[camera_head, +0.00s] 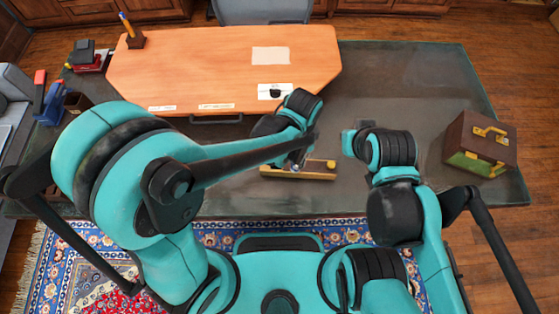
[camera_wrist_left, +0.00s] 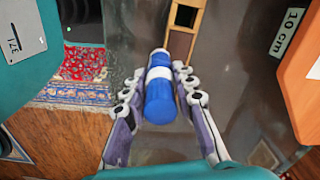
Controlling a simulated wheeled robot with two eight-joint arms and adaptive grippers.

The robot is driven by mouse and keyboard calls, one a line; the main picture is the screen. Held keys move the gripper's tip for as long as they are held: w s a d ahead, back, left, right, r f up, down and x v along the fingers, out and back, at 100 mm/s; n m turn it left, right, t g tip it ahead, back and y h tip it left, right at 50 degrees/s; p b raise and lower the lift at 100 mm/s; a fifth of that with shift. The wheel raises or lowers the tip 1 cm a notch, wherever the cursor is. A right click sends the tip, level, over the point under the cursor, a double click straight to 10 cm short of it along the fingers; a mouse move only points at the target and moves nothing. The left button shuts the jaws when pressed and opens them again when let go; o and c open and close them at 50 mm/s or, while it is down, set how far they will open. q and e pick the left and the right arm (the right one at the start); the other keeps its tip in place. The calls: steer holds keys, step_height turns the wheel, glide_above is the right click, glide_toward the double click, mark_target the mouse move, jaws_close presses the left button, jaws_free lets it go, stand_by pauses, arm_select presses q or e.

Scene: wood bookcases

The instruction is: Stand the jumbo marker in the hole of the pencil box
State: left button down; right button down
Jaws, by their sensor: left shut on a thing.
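The jumbo marker (camera_wrist_left: 160,88) is blue with a white band. In the left wrist view it lies between the two fingers of my left gripper (camera_wrist_left: 158,82), which is shut on it. The pencil box (camera_head: 312,174) is a narrow wooden box on the dark table, with a yellow round part near its right end. In the left wrist view a dark opening shows in the pencil box (camera_wrist_left: 181,44), just beyond the marker's tip. In the head view my left gripper (camera_head: 296,160) is over the box, partly hidden by my arm. My right gripper (camera_head: 350,141) is right of it, its fingers unclear.
An orange wooden board (camera_head: 205,65) covers the table's back left, with a pencil holder (camera_head: 135,38) on its corner. A brown case (camera_head: 480,144) stands at the right. A stapler-like red and black item (camera_head: 88,57) is at the far left. The table's back right is clear.

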arm_select(q)
steer(key=shift+w+a+f+b, duration=0.6)
steer(key=shift+a+f, duration=0.4)
steer(key=shift+f, duration=0.4)
steer(key=shift+w+a+f+b, duration=0.45)
steer(key=shift+w+a+f, duration=0.3)
steer(key=shift+a+f, duration=0.5)
steer(key=shift+w+a+f+b, duration=0.5)
steer(key=shift+w+a+f, duration=0.25)
steer(key=shift+f, duration=0.8)
steer(key=shift+s, duration=0.1)
steer(key=c, duration=1.6)
jaws_free()
steer(key=shift+f, duration=0.2)
steer(key=shift+c, duration=0.2)
steer(key=o, duration=0.4)
steer(key=shift+r, duration=0.1)
steer(key=shift+r, duration=0.1)
